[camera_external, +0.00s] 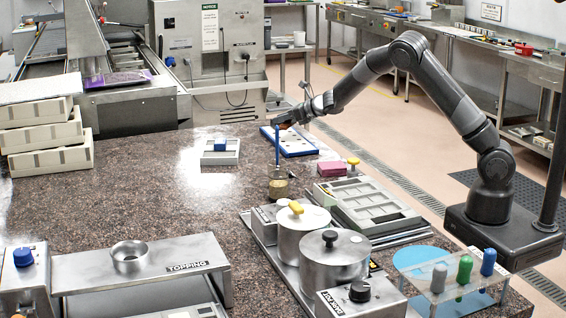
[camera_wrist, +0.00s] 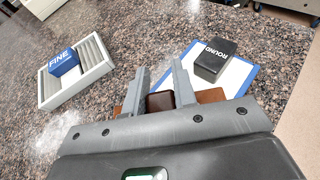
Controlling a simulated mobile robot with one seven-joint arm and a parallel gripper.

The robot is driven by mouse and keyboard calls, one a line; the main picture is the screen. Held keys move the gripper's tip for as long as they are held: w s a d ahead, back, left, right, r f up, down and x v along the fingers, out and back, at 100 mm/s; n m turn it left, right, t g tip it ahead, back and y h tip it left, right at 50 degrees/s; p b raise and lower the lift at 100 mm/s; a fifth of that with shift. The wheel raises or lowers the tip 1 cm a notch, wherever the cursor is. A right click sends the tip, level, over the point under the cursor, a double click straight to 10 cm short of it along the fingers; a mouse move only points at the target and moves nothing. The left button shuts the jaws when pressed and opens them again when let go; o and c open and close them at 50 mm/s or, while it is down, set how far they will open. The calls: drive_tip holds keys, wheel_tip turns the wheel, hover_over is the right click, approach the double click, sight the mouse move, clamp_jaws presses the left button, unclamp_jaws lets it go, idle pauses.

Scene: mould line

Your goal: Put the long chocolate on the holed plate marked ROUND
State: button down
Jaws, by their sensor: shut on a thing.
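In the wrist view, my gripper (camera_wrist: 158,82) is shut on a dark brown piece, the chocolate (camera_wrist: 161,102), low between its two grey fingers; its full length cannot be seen. The plate marked ROUND (camera_wrist: 242,78) lies ahead and right of the fingers, pale with a blue edge, with a black block lettered ROUND (camera_wrist: 214,50) on it. In the external view, the blue plate (camera_external: 297,146) lies at the table's far side, and my gripper (camera_external: 284,121) is above its far left part. The chocolate cannot be made out there.
A grey ribbed tray (camera_external: 221,159) with a blue block marked FINE (camera_wrist: 62,62) stands left of the plate. A pink block (camera_external: 331,168) is nearby. The left-middle table is clear.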

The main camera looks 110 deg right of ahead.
sight(281, 136)
drive_tip(key=shift+w+f, duration=0.3)
drive_tip(key=shift+f, duration=1.85)
drive_tip(key=shift+f, duration=0.15)
drive_tip(key=c, duration=1.2)
unclamp_jaws()
drive_tip(key=shift+o, duration=0.2)
